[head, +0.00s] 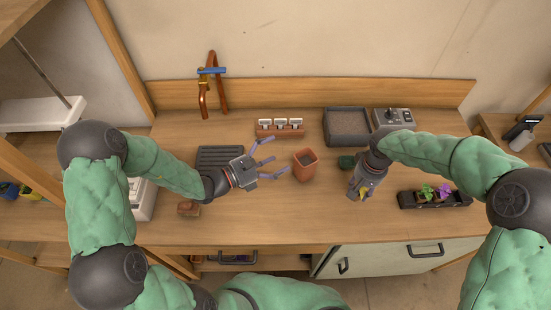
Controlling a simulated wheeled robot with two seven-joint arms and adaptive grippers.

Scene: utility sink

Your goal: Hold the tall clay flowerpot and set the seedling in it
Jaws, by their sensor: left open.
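The tall clay flowerpot (305,168) stands upright near the middle of the bench, with a dark opening. My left gripper (274,160) is open just left of the pot, its spread fingers pointing toward it, apart from it and empty. My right gripper (360,195) points down over the bench, right of the pot. Its fingers are mostly hidden by its own body, and small yellow patches show by them; I cannot tell whether it holds anything. A green seedling (427,191) and a purple plant (444,191) sit in a black tray (462,200) at the right.
Behind are a grey tray (347,140), a control box (393,117) and a clay-coloured rack (280,134). A dark ribbed mat (219,153) and a small brown block (188,208) lie left. The front middle is clear.

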